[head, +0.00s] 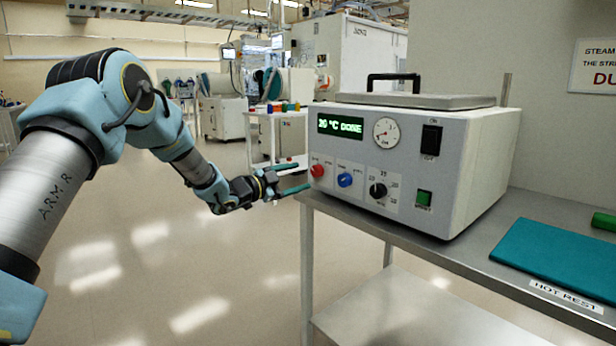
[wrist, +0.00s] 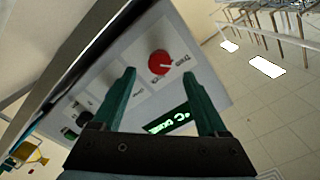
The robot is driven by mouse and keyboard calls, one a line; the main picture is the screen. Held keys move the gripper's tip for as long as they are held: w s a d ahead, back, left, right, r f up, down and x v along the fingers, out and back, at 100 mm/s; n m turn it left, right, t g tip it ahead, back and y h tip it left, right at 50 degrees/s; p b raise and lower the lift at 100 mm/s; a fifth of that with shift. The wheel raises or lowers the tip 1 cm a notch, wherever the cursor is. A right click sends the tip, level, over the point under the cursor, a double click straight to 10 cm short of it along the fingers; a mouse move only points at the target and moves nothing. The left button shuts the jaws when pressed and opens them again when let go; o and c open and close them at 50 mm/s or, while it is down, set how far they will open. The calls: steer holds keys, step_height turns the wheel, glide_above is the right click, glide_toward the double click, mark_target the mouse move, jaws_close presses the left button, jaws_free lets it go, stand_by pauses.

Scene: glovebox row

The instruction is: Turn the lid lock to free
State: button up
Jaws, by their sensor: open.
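A grey-white benchtop unit (head: 400,165) has a closed lid (head: 415,101) with a black handle (head: 393,77). Its front carries a red knob (head: 317,170), a blue knob (head: 345,180) and a black dial (head: 378,190). The small labels are too blurred to tell which is the lid lock. My gripper (head: 303,176) is open and empty at the panel's left edge, close to the red knob. In the wrist view the red knob (wrist: 160,63) shows between my gripper's fingertips (wrist: 158,72), with a label seeming to read "Drain". The blue knob is not visible there.
The panel also has a green display (head: 340,126) ending in "DONE", a gauge (head: 386,132), a black switch (head: 431,140) and a green button (head: 424,197). The unit stands on a steel bench (head: 460,256). A teal mat (head: 560,255) lies right. Open floor lies left.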

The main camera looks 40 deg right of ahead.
steer(key=shift+w+a, duration=0.1)
steer(key=shift+a, duration=2.3)
steer(key=w+a+f+n+t+y, duration=0.1)
steer(key=w+a+n+t+y, duration=0.55)
steer(key=w+a, duration=0.6)
steer(key=a+f+n+t+y, duration=0.3)
steer(key=a+n+y, duration=0.55)
steer(key=a, duration=1.65)
steer(key=s+a+f+n+g+y, duration=0.15)
steer(key=s+a+n+g, duration=0.35)
steer(key=s+a, duration=0.6)
steer(key=s+a+f+n+g+y, duration=0.1)
steer(key=s+a+f+n+g, duration=0.15)
steer(key=s+a+n, duration=0.65)
step_height(320, 180, up, 17)
steer(key=s+a+m+p, duration=0.1)
steer(key=s+m+p, duration=0.1)
steer(key=p, duration=1.5)
steer(key=shift+m+t, duration=0.3)
steer(key=shift+m, duration=0.1)
